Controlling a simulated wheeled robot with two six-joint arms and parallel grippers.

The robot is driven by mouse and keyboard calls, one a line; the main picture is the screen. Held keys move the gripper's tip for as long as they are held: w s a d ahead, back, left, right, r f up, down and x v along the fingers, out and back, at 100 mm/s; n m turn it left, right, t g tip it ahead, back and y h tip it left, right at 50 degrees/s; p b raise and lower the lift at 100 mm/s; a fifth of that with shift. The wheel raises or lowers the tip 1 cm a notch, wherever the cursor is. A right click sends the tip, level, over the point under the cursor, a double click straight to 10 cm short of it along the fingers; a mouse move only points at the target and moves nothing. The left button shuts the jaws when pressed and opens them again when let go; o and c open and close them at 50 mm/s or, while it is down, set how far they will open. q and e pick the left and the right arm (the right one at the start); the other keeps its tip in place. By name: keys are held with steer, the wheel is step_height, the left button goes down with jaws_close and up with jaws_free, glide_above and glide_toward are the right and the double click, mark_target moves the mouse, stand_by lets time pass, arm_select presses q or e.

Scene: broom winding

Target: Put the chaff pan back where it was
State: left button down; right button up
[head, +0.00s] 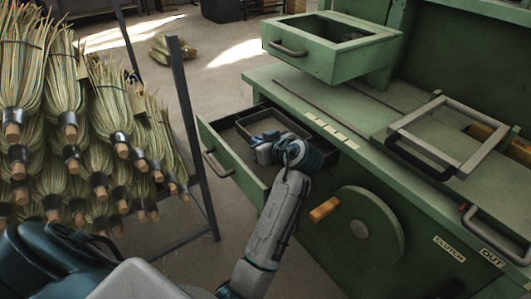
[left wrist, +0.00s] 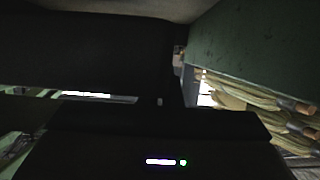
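A dark shallow tray, which seems to be the chaff pan (head: 245,130), lies inside the open green lower bay (head: 234,167) of the machine in the head view. My left gripper (head: 262,146) reaches over this bay at the pan's near side. Its fingers are small and partly hidden by the wrist, so I cannot tell whether they hold the pan's edge. The left wrist view is very dark; a black surface fills its left and a green wall (left wrist: 245,45) stands close on the right. My right gripper is out of view.
An open green drawer (head: 330,62) juts out above the bench. A metal frame with a dark handle (head: 422,158) lies on the bench. A wheel with an orange handle (head: 324,209) is on the machine's front. A rack of brooms (head: 60,100) stands at left.

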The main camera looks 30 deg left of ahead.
arm_select(q)
steer(key=shift+f, duration=2.85)
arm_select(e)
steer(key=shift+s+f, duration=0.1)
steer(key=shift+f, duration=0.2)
arm_select(q)
steer(key=c, duration=1.6)
jaws_free()
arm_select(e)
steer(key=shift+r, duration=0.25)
